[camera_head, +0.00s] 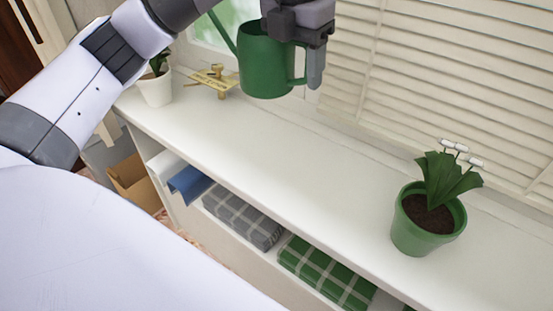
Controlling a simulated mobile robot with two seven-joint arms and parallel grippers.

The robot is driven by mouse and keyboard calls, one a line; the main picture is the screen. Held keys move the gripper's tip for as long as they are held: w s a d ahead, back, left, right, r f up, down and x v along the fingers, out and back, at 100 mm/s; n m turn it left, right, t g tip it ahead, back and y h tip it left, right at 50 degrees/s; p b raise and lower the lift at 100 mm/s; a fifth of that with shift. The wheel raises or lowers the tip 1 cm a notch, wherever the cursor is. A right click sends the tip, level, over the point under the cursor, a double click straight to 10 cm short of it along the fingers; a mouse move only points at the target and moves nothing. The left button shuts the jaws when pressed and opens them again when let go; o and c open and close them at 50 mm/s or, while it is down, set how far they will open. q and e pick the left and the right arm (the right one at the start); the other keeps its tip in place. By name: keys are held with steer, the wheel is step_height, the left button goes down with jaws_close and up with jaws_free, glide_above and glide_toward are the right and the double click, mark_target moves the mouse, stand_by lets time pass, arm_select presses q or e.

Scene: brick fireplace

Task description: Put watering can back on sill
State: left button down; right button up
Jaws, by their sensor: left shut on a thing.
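A green watering can (264,68) hangs upright from my left gripper (312,62) near the top of the view. My left gripper is shut on it at its right, handle side; the fingers partly cover the can's top. The can's spout points up and left. The can appears above the back part of the white sill (300,160); the exact gap under it is hard to tell. My right gripper is not in view.
A green pot with a plant (422,232) stands at the sill's right. A white pot with a plant (155,90) and a brass ornament (216,80) stand at its left end. Louvred shutters (450,80) rise behind. Folded blankets (243,220) lie on the shelf below. The sill's middle is clear.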

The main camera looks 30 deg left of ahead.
arm_select(q)
steer(key=shift+f+b, duration=1.5)
steer(key=shift+f, duration=8.35)
steer(key=shift+f, duration=0.15)
steer(key=shift+c, duration=1.7)
jaws_free()
